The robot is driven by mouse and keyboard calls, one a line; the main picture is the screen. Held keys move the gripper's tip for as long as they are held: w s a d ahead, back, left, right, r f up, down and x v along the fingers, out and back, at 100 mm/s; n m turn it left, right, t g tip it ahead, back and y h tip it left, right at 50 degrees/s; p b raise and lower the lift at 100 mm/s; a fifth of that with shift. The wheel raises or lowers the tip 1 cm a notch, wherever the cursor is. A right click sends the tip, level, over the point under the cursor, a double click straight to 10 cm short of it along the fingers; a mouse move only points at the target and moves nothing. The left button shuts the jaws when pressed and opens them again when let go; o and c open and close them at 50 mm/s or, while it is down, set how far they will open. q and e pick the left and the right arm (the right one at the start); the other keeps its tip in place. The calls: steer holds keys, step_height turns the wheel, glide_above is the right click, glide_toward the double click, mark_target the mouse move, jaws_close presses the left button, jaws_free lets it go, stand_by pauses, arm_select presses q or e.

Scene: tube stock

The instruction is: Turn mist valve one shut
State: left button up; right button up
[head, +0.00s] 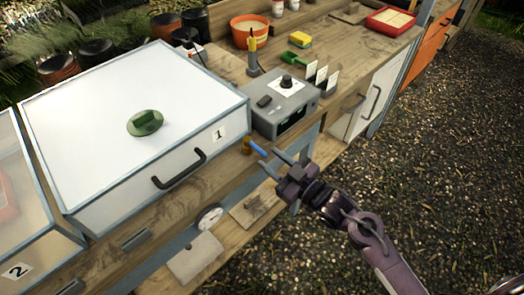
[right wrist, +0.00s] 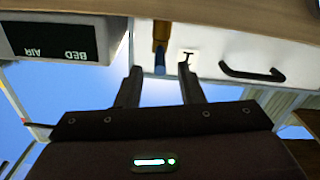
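The mist valve by bin one (head: 246,146) has a brass body and a blue lever (head: 258,149). It sits at the bench's front edge, right of the white lidded bin marked 1 (head: 110,110). The right wrist view also shows its brass body (right wrist: 161,32) and blue lever (right wrist: 160,63). My right gripper (head: 272,161) is just in front of the lever, open and empty. In the right wrist view its spread fingers (right wrist: 159,76) flank the line of the lever's end. I cannot tell whether they touch it. My left gripper is not in view.
A grey control box (head: 285,106) stands right behind the valve. Bin 1's black handle (head: 180,168) is to the left, and bin 2 (head: 35,250) is farther left. A round gauge (head: 210,217) is below the bench top. Open gravel (head: 430,150) lies to the right.

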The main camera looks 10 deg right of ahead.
mark_target(262, 151)
steer(key=shift+x, duration=2.2)
jaws_close()
